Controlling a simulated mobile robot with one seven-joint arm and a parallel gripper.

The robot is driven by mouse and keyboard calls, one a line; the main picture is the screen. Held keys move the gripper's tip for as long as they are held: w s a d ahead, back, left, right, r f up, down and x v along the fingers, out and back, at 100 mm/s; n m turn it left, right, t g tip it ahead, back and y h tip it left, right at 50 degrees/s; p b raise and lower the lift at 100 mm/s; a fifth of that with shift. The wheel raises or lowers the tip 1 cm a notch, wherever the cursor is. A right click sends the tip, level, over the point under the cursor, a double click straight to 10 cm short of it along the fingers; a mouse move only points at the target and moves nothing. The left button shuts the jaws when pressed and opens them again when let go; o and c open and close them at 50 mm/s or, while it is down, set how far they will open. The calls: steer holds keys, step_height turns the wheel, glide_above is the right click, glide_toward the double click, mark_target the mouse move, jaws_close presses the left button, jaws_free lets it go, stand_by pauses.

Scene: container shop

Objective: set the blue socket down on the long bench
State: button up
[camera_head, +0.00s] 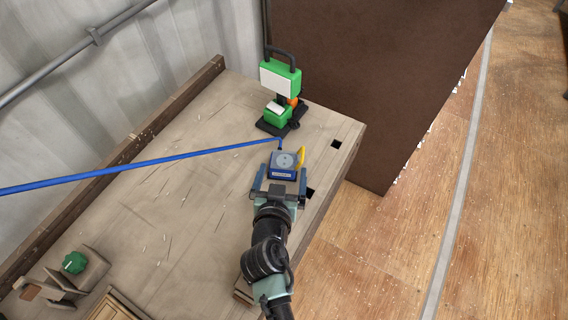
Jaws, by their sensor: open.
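The blue socket (284,165) has a round grey face and a yellow flap open at its right side. A blue cable (140,166) runs from its far end to the left edge of the picture. The socket is at the right part of the long bench (190,160), near the bench's edge. My gripper (281,178) is open, with one finger on each side of the socket's near end. I cannot tell from this view whether the fingers touch the socket, or whether its underside rests fully on the wood.
A green machine with a handle (281,80) stands on a black base just beyond the socket. A wooden holder with a green knob (75,263) is at the lower left. A tall brown panel (370,80) rises behind the bench. The bench's middle is clear under the cable.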

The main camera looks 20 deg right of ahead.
steer(key=shift+v, duration=1.45)
steer(key=w+a+r+t+y, duration=0.1)
steer(key=w+a+r+t, duration=0.15)
steer(key=r, duration=0.95)
steer(key=w+a+r+n+t, duration=0.1)
steer(key=w+a+r+t, duration=0.15)
steer(key=r, duration=0.95)
steer(key=w+a+r+t+y, duration=0.1)
steer(key=w+a+r+t, duration=0.15)
steer(key=r, duration=0.85)
steer(key=s+a+r+n+t+y, duration=0.1)
steer(key=s+r, duration=0.3)
steer(key=r, duration=0.4)
steer(key=s+a+r+n+t+y, duration=0.2)
steer(key=s+r+t, duration=0.2)
steer(key=r, duration=0.5)
steer(key=s+a+r+n+t+y, duration=0.1)
steer(key=s+a+r+n+t, duration=0.1)
steer(key=s+r, duration=0.3)
step_height(320, 180, up, 4)
steer(key=shift+s+f+t+y, duration=0.2)
steer(key=shift+s+t+y, duration=0.2)
steer(key=shift+t, duration=0.15)
steer(key=shift+a, duration=0.15)
step_height(320, 180, up, 7)
steer(key=p, duration=0.7)
steer(key=shift+r, duration=0.15)
